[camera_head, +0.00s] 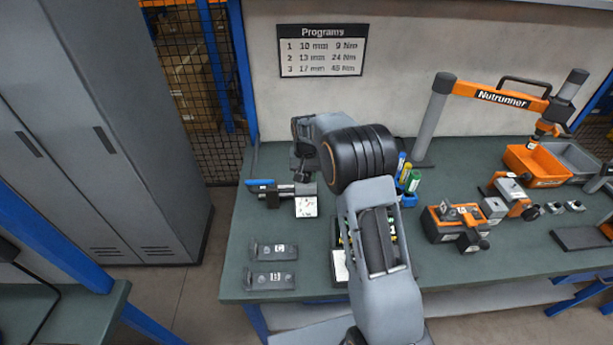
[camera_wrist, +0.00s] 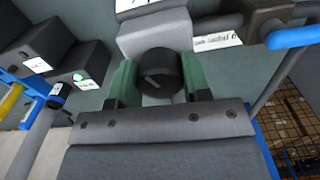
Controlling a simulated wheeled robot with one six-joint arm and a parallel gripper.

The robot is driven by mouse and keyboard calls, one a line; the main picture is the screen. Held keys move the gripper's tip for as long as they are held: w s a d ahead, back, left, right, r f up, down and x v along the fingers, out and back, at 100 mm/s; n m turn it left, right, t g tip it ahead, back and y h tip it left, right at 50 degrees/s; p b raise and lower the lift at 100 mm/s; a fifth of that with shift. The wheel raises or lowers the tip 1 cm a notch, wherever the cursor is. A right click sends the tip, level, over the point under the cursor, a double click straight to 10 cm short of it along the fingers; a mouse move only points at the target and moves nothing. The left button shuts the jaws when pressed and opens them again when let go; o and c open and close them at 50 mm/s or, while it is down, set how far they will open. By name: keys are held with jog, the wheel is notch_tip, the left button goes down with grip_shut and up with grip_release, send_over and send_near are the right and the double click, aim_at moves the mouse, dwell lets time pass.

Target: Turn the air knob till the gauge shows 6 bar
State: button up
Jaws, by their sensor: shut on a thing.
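The dark round knob (camera_wrist: 158,76) sits between the two green fingers of my gripper (camera_wrist: 155,82) in the wrist view. The fingers are shut on its sides. A pale line marks the knob's face. A grey block (camera_wrist: 155,35) is just beyond the knob. In the head view my gripper is down at the bench's back left, by the unit with the blue handle (camera_head: 261,183) and a white plate (camera_head: 305,207). The blue handle also shows in the wrist view (camera_wrist: 293,37). I cannot make out a gauge needle or a pressure reading in either view.
Dark blocks with white labels (camera_wrist: 84,78) stand beside my gripper. Two dark labelled blocks (camera_head: 271,252) lie on the green bench (camera_head: 240,235). A marker holder (camera_head: 408,198) is right of my arm. A nutrunner frame (camera_head: 495,96) and orange bin (camera_head: 535,165) stand farther right.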

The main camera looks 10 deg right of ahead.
aim_at(305, 173)
jog(key=shift+m, duration=2.2)
jog(key=o, duration=0.9)
jog(key=shift+o, duration=0.2)
notch_tip(305, 173, up, 14)
jog(key=b, duration=0.1)
